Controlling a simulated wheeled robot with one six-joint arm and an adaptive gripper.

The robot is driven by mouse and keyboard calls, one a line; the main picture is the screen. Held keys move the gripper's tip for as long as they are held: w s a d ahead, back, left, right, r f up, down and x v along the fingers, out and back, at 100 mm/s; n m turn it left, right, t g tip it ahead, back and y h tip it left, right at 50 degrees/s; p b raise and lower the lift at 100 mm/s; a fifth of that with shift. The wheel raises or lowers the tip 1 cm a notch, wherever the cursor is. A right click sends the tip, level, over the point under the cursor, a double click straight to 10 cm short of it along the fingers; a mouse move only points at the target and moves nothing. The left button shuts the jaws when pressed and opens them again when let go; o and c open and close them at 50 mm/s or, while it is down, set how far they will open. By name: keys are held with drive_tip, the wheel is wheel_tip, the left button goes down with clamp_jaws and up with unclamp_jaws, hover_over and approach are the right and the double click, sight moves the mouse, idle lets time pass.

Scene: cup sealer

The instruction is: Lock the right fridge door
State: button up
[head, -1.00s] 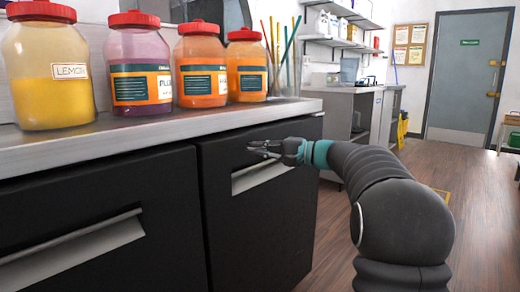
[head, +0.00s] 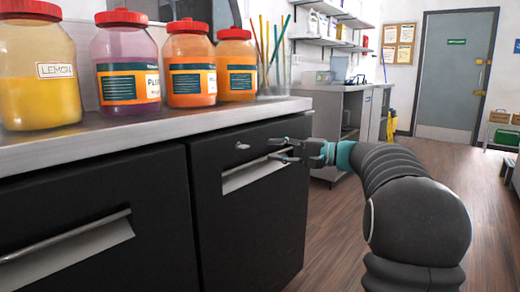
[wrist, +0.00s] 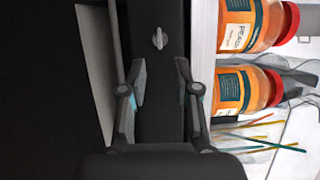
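The right fridge door (head: 245,225) is black with a slanted, recessed silver handle (head: 252,175). It looks closed. A small silver lock (head: 242,146) sits on the door above the handle. In the wrist view the lock (wrist: 159,39) shows as a round piece with a raised bar, just beyond the fingertips and between their lines. My gripper (head: 279,150) is open and empty, to the right of the lock in the head view. Its two fingers (wrist: 160,66) are apart in the wrist view, with the black door between them. The lock is not touched.
Jars with red lids, including an orange one (head: 236,66), stand on the steel counter (head: 150,130) above the doors. A holder with coloured straws (head: 275,60) is at the counter's right end. The left fridge door (head: 100,225) is beside the right one. The floor (head: 340,230) at right is clear.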

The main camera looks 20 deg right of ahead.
drive_tip(key=v, duration=0.3)
drive_tip(key=shift+s+d, duration=0.2)
idle(0.3)
